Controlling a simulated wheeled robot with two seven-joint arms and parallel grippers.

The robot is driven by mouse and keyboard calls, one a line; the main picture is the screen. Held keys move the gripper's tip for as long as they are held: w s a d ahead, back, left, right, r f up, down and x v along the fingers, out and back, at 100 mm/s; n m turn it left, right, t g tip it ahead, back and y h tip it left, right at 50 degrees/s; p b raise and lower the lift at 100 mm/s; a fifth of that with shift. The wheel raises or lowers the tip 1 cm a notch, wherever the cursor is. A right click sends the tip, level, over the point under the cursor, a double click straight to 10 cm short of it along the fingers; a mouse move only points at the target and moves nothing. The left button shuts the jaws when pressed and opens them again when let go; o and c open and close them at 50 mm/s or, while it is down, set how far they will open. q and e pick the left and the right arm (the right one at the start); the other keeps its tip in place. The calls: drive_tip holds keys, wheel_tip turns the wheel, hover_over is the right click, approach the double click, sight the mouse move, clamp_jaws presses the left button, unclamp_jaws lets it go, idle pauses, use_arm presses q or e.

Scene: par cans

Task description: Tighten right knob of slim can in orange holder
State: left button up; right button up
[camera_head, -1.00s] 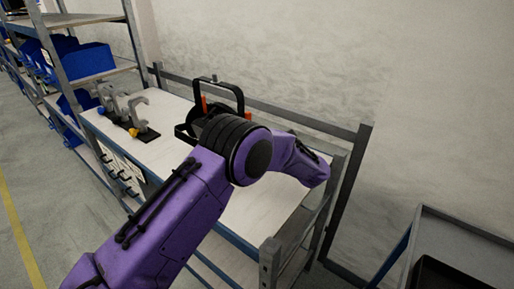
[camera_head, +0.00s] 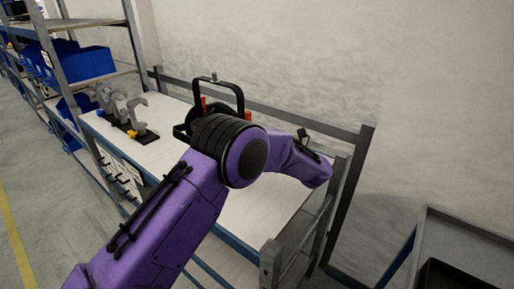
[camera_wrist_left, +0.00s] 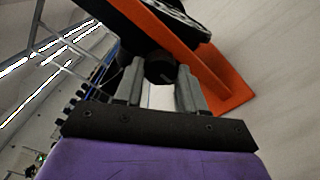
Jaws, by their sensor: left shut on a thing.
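The slim can's black yoke (camera_head: 241,100) stands up from the workbench, with parts of the orange holder (camera_head: 203,103) showing beside it. My left arm hides most of the can and the gripper in the head view. In the left wrist view, my left gripper (camera_wrist_left: 160,78) is shut on a round black knob (camera_wrist_left: 160,68), one grey finger on each side. The orange holder (camera_wrist_left: 232,92) runs diagonally behind the knob. The dark can body (camera_wrist_left: 178,15) shows at the top, partly cut off. My right gripper is in neither view.
Grey hook clamps (camera_head: 137,112) on black bases stand on the left of the workbench (camera_head: 160,155). A rack with blue bins (camera_head: 85,62) is at far left. A grey cart (camera_head: 470,245) is at lower right. A wall is close behind the bench.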

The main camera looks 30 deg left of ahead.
use_arm(q)
drive_tip(key=shift+r+m+p, duration=0.1)
drive_tip(key=shift+m+p, duration=0.55)
drive_tip(key=shift+m, duration=2.65)
drive_tip(key=o, duration=1.1)
drive_tip(key=shift+c, duration=0.2)
drive_tip(key=shift+w+d, duration=0.1)
